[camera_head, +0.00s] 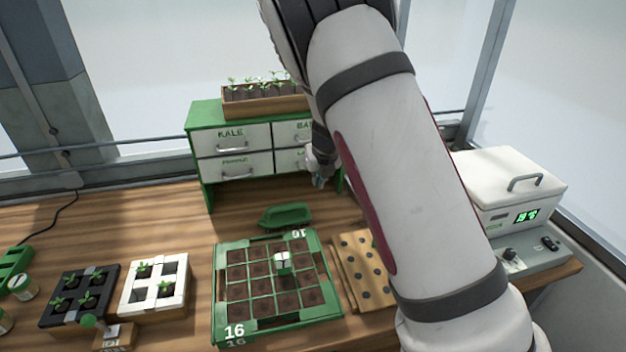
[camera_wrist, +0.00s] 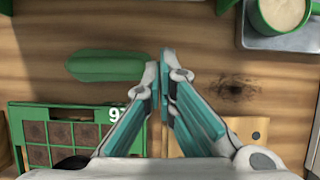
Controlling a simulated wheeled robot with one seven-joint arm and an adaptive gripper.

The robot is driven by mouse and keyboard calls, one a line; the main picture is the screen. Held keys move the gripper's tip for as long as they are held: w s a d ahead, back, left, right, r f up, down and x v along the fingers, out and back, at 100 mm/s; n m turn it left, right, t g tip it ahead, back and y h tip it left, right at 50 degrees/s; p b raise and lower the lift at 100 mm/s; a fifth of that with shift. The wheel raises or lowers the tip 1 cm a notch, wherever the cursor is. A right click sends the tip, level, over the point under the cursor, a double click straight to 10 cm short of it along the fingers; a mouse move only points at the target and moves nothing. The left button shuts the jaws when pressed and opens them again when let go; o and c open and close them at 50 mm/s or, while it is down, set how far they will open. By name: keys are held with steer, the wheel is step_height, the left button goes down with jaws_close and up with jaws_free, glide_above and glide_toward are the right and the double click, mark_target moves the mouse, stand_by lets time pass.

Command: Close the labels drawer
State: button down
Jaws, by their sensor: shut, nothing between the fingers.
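The green cabinet (camera_head: 204,116) stands at the back of the bench, with white-fronted drawers in two rows. The lower right drawer (camera_head: 288,160) shows only the start of its lettering, an "L", so it looks like the labels drawer. My gripper and arm hide its right part, and I cannot tell how far it stands out. My gripper (camera_head: 320,174) is at the right end of the cabinet front, close to that drawer; contact cannot be made out. In the wrist view my gripper (camera_wrist: 166,75) points at the bench, fingers together and empty.
A planter box (camera_head: 265,104) sits on the cabinet. A green scoop-like dish (camera_head: 286,215) and the seed tray (camera_head: 220,283) lie in front. A wooden dibber board (camera_head: 349,266) is beside the tray. A white lidded machine (camera_head: 505,172) stands right. A green cup (camera_wrist: 257,20) shows at wrist-view top right.

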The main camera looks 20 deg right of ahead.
steer(key=s+a+r+n+y, duration=0.3)
steer(key=s+r+n, duration=0.8)
steer(key=s+r, duration=0.5)
steer(key=s+r+n+h, duration=0.1)
steer(key=s+r+n, duration=0.2)
steer(key=s+n, duration=0.8)
steer(key=s+r+n+h, duration=0.1)
steer(key=s+r+n, duration=0.3)
steer(key=s+n, duration=0.8)
steer(key=n, duration=0.2)
steer(key=shift+s+a+r+n+h+p, duration=0.3)
steer(key=shift+a+h+p, duration=0.05)
steer(key=shift+a+h, duration=0.05)
